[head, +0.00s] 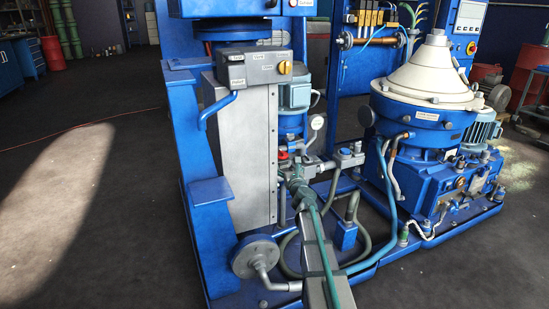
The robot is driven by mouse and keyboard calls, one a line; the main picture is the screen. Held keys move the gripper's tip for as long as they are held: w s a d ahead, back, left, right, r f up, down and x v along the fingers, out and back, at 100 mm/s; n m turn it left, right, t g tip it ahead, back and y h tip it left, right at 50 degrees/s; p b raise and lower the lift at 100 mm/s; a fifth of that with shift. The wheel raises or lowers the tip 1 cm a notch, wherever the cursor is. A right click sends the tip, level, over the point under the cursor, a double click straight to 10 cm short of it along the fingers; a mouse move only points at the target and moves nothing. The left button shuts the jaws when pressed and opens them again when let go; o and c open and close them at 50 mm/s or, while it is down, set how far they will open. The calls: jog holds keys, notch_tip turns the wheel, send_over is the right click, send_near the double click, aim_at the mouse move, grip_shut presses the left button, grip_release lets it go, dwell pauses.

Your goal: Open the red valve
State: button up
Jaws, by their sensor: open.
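A small red valve handle (283,156) shows near the middle of the head view. It sits low on the skid, on a cluster of grey fittings just right of the tall grey metal panel (245,150). It is small in the picture, and I cannot tell its exact turn position. A round gauge (317,122) stands to its right and above it.
A blue separator with a white cone top (424,70) stands at right. Dark floor (80,220) at left is mostly clear.

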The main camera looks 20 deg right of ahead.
aim_at(284, 157)
jog(key=w, duration=0.3)
jog(key=w+d, duration=0.1)
jog(key=w, duration=0.3)
jog(key=w+d+b, duration=0.1)
jog(key=w, duration=0.2)
jog(key=shift+w, duration=0.25)
jog(key=c, duration=1.2)
